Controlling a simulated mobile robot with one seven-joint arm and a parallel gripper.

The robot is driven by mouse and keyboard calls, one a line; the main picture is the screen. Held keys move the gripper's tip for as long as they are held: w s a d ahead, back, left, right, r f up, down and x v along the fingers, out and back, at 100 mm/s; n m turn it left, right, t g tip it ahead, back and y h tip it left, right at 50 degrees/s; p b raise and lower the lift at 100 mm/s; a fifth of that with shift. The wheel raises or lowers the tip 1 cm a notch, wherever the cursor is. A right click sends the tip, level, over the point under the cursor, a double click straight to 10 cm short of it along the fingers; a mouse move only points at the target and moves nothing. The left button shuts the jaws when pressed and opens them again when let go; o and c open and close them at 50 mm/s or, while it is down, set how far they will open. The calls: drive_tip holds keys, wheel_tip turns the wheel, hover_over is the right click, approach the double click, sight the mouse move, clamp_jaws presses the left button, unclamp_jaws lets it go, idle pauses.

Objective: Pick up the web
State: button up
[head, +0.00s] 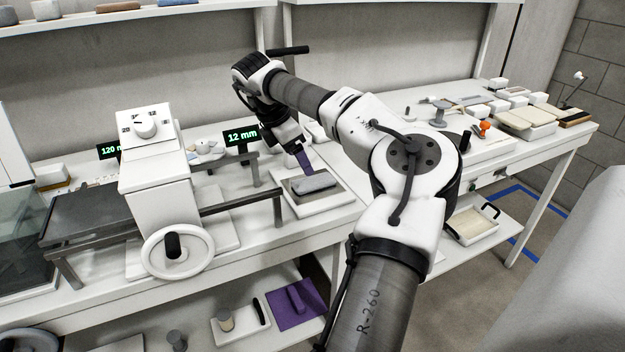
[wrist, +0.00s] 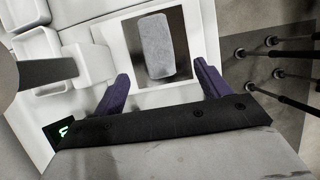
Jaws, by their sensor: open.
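A grey, fuzzy-looking oblong pad, which I take to be the web, lies on the dark inset of a white square tray (head: 333,201) on the bench. The web shows in the head view (head: 314,184) and in the wrist view (wrist: 154,46). My gripper (head: 304,161) points down at the tray, with a purple finger close to the web. In the wrist view my gripper (wrist: 163,84) is open, its two purple fingers wide apart, nothing between the tips. The web lies ahead of the gap between them. The gap in height is hard to judge.
A white machine with a handwheel (head: 178,252) and grey rails stands left of the tray. A green display reading 12 mm (head: 242,136) stands behind. A lower shelf holds a purple mat (head: 285,315).

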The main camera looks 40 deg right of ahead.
sight(313, 179)
drive_tip(key=shift+x, duration=1.2)
drive_tip(key=p+x, duration=0.1)
drive_tip(key=x, duration=0.1)
drive_tip(key=p+x, duration=0.1)
drive_tip(key=x, duration=0.2)
drive_tip(key=shift+w+d+r+p, duration=0.1)
drive_tip(key=shift+d+p, duration=0.2)
drive_tip(key=shift+d, duration=0.05)
drive_tip(key=c, duration=1.1)
drive_tip(key=shift+c, duration=0.2)
drive_tip(key=shift+r, duration=0.1)
